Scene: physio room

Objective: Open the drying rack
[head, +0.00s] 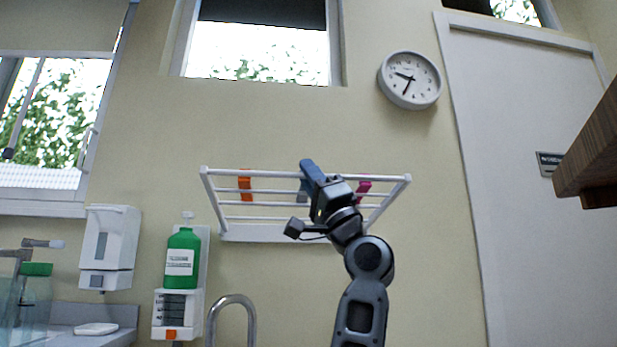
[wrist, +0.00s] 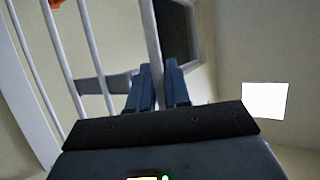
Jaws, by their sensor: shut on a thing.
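The drying rack (head: 250,219) is a white wall-mounted frame with several bars, below the window in the head view. It stands out from the wall, and its front bar is raised. My gripper (head: 308,170) is at the middle of the front bar. In the wrist view the rack's bars (wrist: 88,45) run up the left side, and one bar passes between the fingers of my gripper (wrist: 158,85), which are shut on it. The fingers partly hide the held bar. An orange peg (head: 245,183) and a pink peg (head: 364,187) hang on the rack.
A wall clock (head: 409,80) hangs at upper right, beside a door (head: 520,150). A wooden edge (head: 590,150) juts in at the right. A green bottle (head: 182,258), a white dispenser (head: 108,245) and a curved tap (head: 232,302) are at lower left.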

